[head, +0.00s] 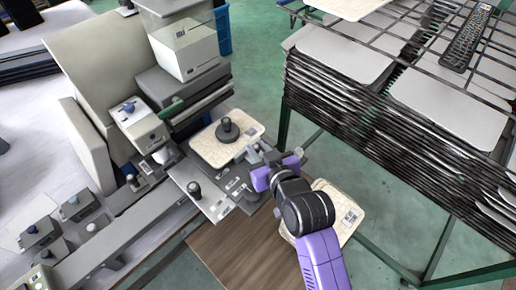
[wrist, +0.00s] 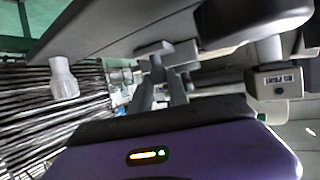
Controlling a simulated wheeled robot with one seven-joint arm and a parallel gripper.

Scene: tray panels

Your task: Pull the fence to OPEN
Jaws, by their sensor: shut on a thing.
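My gripper (head: 256,157), with a purple body, is at the right edge of the grey machine's plate (head: 214,205). In the wrist view its two fingers (wrist: 162,88) are shut on a small grey block (wrist: 154,49), which looks like the fence's grip. The block sits under a long grey plate edge (wrist: 110,35). The fence itself is mostly hidden by my gripper in the head view. Small labels on the plate are too small to read. A cream tray panel (head: 207,149) with a black knob (head: 227,130) lies just behind and left of my gripper.
Another black knob (head: 194,187) stands on the plate's left. A second cream panel (head: 343,214) lies right of my arm. A rack of stacked trays (head: 350,105) fills the right.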

